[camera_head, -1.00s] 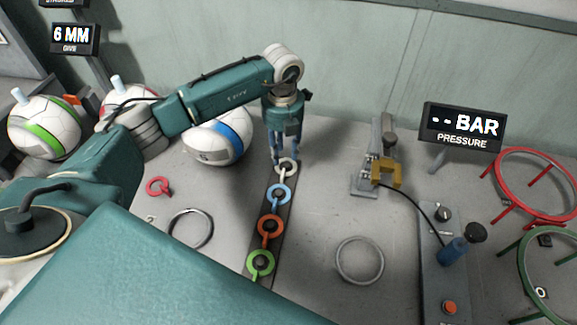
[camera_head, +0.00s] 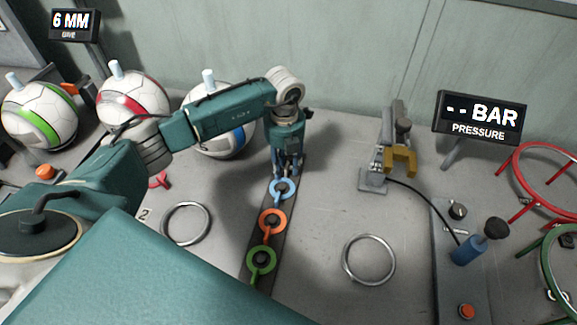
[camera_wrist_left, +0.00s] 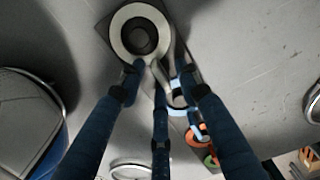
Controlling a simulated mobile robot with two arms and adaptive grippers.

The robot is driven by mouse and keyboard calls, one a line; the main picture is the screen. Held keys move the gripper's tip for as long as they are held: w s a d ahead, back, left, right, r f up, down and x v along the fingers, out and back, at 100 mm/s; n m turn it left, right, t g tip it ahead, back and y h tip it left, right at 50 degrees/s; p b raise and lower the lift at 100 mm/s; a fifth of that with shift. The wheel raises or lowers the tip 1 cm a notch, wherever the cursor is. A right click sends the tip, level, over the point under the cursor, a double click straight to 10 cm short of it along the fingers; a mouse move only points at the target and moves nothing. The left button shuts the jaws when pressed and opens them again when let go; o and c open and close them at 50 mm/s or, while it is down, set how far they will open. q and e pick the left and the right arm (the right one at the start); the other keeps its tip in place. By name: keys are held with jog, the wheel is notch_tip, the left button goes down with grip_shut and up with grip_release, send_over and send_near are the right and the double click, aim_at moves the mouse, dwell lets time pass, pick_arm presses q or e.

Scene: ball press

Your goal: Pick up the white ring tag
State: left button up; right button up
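The white ring tag (camera_wrist_left: 124,37) lies around a dark peg at the far end of the dark strip. It shows clearly in the wrist view, with its tab pointing toward my fingers. In the head view my left gripper mostly hides it. My left gripper (camera_head: 287,172) points down right over that end of the strip. In the wrist view its fingers (camera_wrist_left: 159,70) are apart, with the tips at the tab of the white tag; contact cannot be told. My right gripper is not in view.
Blue (camera_head: 283,188), orange (camera_head: 272,222) and green (camera_head: 261,261) ring tags follow nearer on the strip (camera_head: 249,279). Metal rings (camera_head: 161,226) (camera_head: 346,262) lie either side. Balls (camera_head: 40,115) stand left; a clamp tool (camera_head: 401,160) and control panel (camera_head: 448,275) stand right.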

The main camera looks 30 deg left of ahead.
pick_arm(q)
grip_shut()
